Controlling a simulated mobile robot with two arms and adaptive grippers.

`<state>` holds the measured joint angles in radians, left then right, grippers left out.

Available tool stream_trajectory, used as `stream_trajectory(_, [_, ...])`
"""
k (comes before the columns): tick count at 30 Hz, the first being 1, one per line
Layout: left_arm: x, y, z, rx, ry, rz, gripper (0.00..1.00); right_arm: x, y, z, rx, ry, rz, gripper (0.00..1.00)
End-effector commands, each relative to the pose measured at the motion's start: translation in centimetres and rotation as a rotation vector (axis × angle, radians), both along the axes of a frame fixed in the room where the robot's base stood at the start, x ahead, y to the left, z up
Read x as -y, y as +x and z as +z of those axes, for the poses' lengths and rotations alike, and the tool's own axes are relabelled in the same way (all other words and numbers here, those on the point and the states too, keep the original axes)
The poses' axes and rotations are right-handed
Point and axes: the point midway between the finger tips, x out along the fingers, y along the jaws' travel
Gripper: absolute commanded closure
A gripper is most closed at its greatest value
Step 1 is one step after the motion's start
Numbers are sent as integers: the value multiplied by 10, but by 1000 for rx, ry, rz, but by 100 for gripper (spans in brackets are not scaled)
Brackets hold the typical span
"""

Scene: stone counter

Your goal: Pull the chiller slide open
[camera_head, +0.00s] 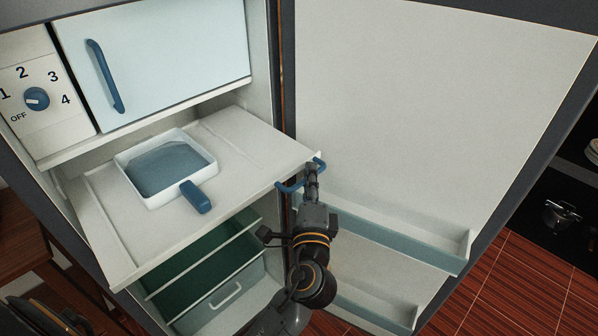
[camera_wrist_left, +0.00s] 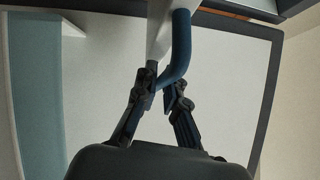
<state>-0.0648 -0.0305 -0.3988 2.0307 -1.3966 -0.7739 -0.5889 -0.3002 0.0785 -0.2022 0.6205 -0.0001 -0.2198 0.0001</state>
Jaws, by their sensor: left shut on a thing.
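The chiller slide (camera_head: 245,130) is a white sliding shelf in the open fridge, sticking out past the compartment front. A blue bar handle (camera_head: 290,187) sits on its front edge at the right end. My left gripper (camera_head: 312,172) is at this handle, with its fingers closed around the bar. In the left wrist view, the blue handle (camera_wrist_left: 180,48) runs down between the fingertips of my left gripper (camera_wrist_left: 163,92), and the slide's white edge (camera_wrist_left: 157,28) shows above. My right gripper is not in view.
A white dish (camera_head: 128,180) with a blue handle stands on the slide. Above is a closed pale door (camera_head: 160,60), with a dial (camera_head: 36,98) left of it. Drawers (camera_head: 215,300) lie below. The open fridge door (camera_head: 420,110) with bins (camera_head: 400,240) stands close right of my left gripper.

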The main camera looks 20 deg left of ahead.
Motion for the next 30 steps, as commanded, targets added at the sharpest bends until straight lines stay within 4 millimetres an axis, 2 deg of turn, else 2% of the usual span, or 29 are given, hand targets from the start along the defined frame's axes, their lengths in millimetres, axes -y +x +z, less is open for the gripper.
stream_trajectory(13, [5, -2, -1, -1, 0, -1, 100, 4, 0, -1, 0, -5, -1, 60])
stream_trajectory(15, [5, -2, -1, -1, 0, -1, 80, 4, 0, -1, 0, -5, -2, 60])
stream_trajectory(17, [4, -2, -1, -1, 0, -1, 68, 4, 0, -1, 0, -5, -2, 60])
stream_trajectory(26, [4, -2, 0, -1, 0, -1, 66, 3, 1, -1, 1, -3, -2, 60])
stream_trajectory(30, [8, -11, -3, -3, -1, -2, 66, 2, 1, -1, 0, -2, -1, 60])
